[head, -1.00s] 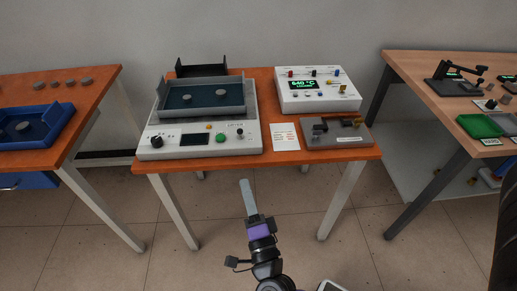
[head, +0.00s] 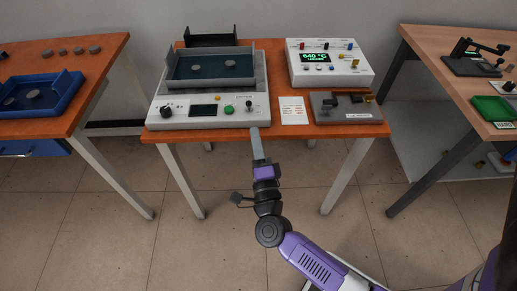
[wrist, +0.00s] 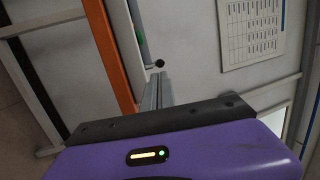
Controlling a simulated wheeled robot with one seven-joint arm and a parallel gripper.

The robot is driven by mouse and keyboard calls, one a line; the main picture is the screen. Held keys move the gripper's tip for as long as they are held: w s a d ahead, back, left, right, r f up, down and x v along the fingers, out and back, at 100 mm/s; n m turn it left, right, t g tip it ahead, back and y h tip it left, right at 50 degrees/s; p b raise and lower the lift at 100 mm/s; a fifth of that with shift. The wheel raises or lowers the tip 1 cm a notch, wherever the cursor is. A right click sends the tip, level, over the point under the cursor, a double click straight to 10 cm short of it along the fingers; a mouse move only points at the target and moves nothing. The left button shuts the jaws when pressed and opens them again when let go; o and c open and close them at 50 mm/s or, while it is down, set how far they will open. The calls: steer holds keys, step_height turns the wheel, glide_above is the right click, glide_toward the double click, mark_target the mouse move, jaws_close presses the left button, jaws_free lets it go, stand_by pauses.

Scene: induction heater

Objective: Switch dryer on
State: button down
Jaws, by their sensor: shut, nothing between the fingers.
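A light grey device with a tray on top, which I take for the dryer (head: 182,122), stands on the left of the orange table. Its front panel has a black knob (head: 166,112), a dark display (head: 203,110), a green button (head: 229,109) and a small toggle switch (head: 249,105) at the right. My gripper (head: 255,131) is shut and empty, its fingertips at the device's front edge just below the toggle. In the wrist view my shut fingers (wrist: 157,90) point toward the toggle's dark round tip (wrist: 159,63). I cannot tell whether they touch it.
The orange table (head: 281,134) also holds a white unit reading 640 °C (head: 349,71), a paper card (head: 293,111) and a grey fixture (head: 346,107). A left table has a blue tray (head: 42,107). A right table has a green tray (head: 493,108). Floor between tables is clear.

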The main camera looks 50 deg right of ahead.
mark_target(249, 106)
steer(key=x, duration=0.7)
steer(key=shift+r+p, duration=0.1)
steer(key=shift+p, duration=0.45)
